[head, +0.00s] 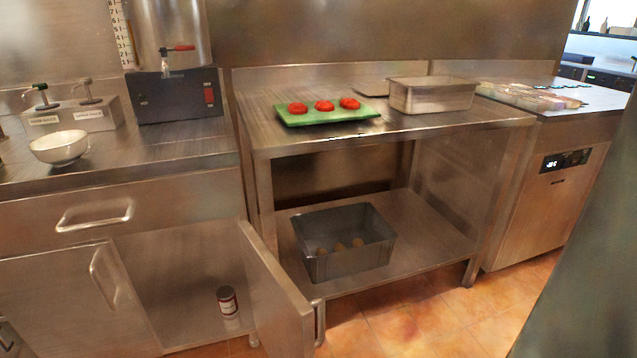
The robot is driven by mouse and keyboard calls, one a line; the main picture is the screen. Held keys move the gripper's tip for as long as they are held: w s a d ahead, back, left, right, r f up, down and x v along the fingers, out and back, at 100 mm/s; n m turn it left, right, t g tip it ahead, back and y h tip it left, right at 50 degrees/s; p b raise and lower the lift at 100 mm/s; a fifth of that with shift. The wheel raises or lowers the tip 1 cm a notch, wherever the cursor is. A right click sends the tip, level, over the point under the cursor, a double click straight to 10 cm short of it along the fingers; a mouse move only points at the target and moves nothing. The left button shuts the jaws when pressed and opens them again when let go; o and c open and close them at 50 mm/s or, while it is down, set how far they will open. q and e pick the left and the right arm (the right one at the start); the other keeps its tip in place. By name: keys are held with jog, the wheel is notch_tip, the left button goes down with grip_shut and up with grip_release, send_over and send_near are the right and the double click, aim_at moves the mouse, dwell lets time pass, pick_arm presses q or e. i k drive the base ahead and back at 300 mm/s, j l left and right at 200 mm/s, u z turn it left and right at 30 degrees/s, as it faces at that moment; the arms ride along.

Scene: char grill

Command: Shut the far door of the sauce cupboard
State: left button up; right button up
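The sauce cupboard (120,216) stands at the left under a steel counter. Its right-hand door (275,290) is open and swung outward, with its bar handle (320,322) at the outer edge. Its left-hand door (60,305) looks closed, with a handle near its right side. Through the open half a small can (228,301) with a dark red label stands on the cupboard floor. Neither of my grippers shows in the head view.
A grey crate (345,270) with several round items sits on the lower shelf of the steel table (400,131), right of the open door. A green tray (300,118) with tomatoes and a steel pan (433,95) are on top. Tiled floor (420,320) is clear at front right.

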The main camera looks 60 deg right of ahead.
aim_at(284, 318)
jog(key=l+z, duration=0.25)
jog(key=l, duration=1.4)
jog(key=i, duration=0.05)
